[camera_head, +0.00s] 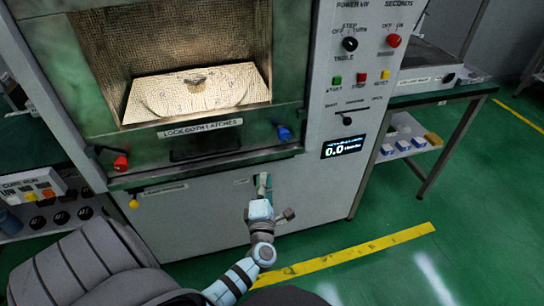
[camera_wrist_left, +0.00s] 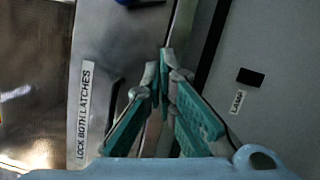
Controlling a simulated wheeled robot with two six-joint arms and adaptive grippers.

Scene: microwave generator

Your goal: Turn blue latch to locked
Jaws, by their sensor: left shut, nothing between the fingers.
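The blue latch (camera_head: 285,133) sits at the lower right corner of the microwave generator's door frame, and part of it shows at the top edge of the left wrist view (camera_wrist_left: 138,2). The red latch (camera_head: 121,162) is at the lower left corner. A label reading "LOCK BOTH LATCHES" (camera_head: 200,128) lies between them, above the door handle (camera_head: 205,146). My left gripper (camera_head: 263,183) is shut and empty, in front of the lower panel, below the blue latch and apart from it. Its fingertips meet in the left wrist view (camera_wrist_left: 164,68). My right gripper is not in view.
The lit chamber (camera_head: 165,45) holds a pale plate (camera_head: 200,92). A control panel (camera_head: 365,65) with knobs, buttons and a display (camera_head: 346,147) reading 0.0 stands to the right. A side table (camera_head: 440,96) is further right. Green floor with a yellow stripe (camera_head: 385,243) is clear.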

